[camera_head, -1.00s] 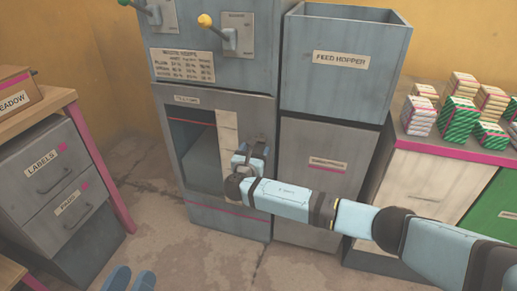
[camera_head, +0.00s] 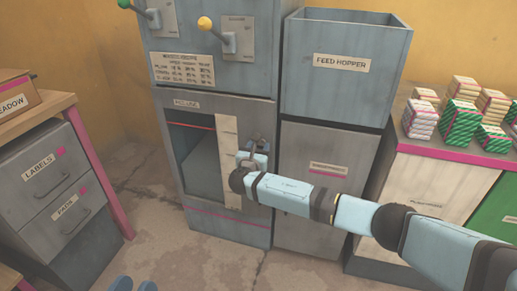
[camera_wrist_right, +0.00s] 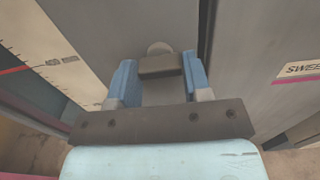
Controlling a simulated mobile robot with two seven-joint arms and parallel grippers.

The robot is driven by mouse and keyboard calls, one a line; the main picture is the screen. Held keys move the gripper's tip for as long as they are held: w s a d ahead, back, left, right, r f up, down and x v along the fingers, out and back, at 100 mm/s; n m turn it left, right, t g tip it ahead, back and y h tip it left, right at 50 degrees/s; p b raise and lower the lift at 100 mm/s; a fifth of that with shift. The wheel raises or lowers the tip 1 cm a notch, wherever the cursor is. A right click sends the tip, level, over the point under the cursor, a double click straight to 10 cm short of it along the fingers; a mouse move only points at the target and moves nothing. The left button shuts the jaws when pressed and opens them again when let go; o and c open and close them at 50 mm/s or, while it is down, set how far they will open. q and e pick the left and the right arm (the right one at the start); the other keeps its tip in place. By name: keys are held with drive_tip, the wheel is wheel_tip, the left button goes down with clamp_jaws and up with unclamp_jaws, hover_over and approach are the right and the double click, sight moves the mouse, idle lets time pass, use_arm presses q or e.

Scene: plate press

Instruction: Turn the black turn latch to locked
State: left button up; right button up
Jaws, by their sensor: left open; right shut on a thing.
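My right gripper (camera_head: 253,147) is at the right part of the grey cabinet front, beside the window opening. In the right wrist view, its two blue fingers (camera_wrist_right: 159,80) are on either side of the black turn latch (camera_wrist_right: 160,66) and shut on it. The latch bar lies crosswise between the fingers, with a pale round hub behind it. In the head view the gripper mostly hides the latch, and I cannot read its lock position.
The window opening (camera_head: 200,160) has a pale scale strip (camera_head: 228,160) on its right. Above are a yellow-knobbed lever (camera_head: 206,23) and a green-knobbed lever (camera_head: 125,4). The feed hopper (camera_head: 340,85) is to the right. A drawer cabinet (camera_head: 50,190) stands left, with bare floor between.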

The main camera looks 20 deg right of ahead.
use_arm(q)
drive_tip(key=shift+r, duration=0.2)
use_arm(e)
drive_tip(key=shift+m, duration=0.4)
drive_tip(key=shift+m+p, duration=0.3)
drive_tip(key=shift+m, duration=1.1)
use_arm(q)
drive_tip(key=shift+m+g, duration=0.7)
drive_tip(key=shift+m, duration=0.1)
drive_tip(key=shift+w+a+f+b, duration=0.1)
drive_tip(key=shift+w+f+b, duration=0.1)
drive_tip(key=shift+f+b, duration=1.2)
drive_tip(key=shift+w+f+b, duration=0.2)
drive_tip(key=shift+f+b, duration=1.1)
drive_tip(key=shift+b, duration=0.15)
use_arm(e)
drive_tip(key=shift+f+m, duration=0.1)
drive_tip(key=shift+m, duration=7.1)
drive_tip(key=o, duration=0.9)
